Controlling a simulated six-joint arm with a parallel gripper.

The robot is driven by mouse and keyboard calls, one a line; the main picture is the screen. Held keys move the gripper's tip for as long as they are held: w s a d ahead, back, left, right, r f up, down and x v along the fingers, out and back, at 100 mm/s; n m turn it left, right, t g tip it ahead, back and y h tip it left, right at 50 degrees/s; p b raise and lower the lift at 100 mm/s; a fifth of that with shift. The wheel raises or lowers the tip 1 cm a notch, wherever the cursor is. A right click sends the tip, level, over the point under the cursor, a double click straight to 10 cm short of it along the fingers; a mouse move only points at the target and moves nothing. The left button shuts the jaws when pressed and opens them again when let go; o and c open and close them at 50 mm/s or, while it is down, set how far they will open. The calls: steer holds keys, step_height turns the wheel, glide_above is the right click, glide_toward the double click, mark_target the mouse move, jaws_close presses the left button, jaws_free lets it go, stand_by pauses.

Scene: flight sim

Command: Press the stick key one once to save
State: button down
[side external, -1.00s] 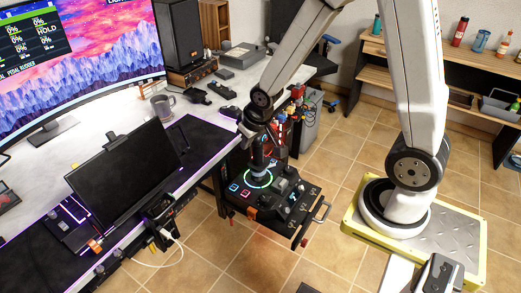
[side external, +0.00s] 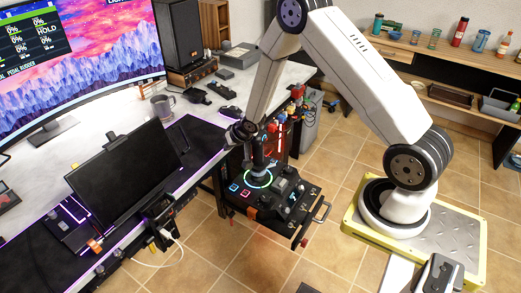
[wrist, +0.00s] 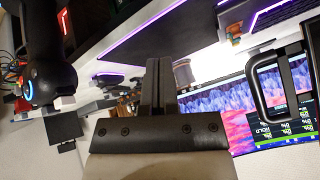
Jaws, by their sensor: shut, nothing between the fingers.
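The black flight stick (side external: 258,156) stands upright on a dark control panel (side external: 278,212), with a glowing cyan-green ring around its base. In the wrist view the dark stick (wrist: 48,70) is at the left, with a small blue-lit ring on it and a red-lit mark near the top. My gripper (side external: 240,134) is beside the stick's top, on its left in the side view; I cannot tell whether they touch. In the wrist view my gripper's fingers (wrist: 158,75) are together and empty, apart from the stick in the picture. The key labels are too small to read.
A desk (side external: 130,135) with a curved monitor (side external: 90,65) and a small dark screen (side external: 125,170) is at the left. Red and blue levers (side external: 285,122) stand behind the stick. The panel's handle (side external: 318,218) juts out right over open tiled floor.

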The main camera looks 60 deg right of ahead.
steer(key=m+t+y, duration=0.1)
steer(key=m+t, duration=0.1)
glide_above(236, 188)
step_height(236, 188, down, 11)
steer(key=shift+a+f, duration=0.1)
steer(key=shift+f, duration=0.6)
steer(key=shift+f, duration=4.35)
steer(key=shift+f, duration=0.9)
steer(key=shift+r, duration=0.85)
steer(key=shift+r, duration=0.2)
